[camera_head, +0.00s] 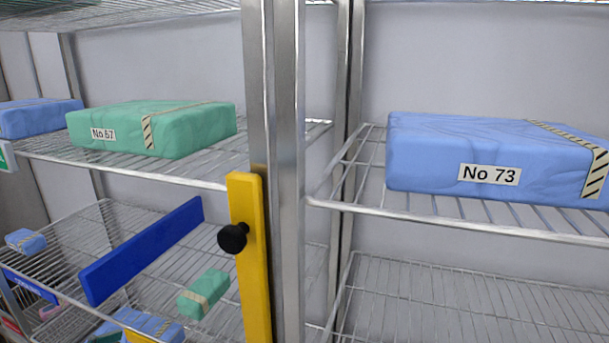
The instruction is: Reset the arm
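Neither of my grippers shows in the head view, and no part of my arms can be made out for certain. The view is filled by metal wire shelving with wrapped packs on it. A blue pack labelled No 73 (480,150) lies on the right upper shelf. A green pack labelled No 67 or similar (165,125) lies on the left upper shelf.
Metal posts (288,150) stand between the two shelf bays. A yellow upright bar (249,270) with a black knob (232,238) stands in front of them. A blue bar (143,250) slants at the left. Small packs, one green (204,293), lie lower left. The lower right shelf (460,300) looks empty.

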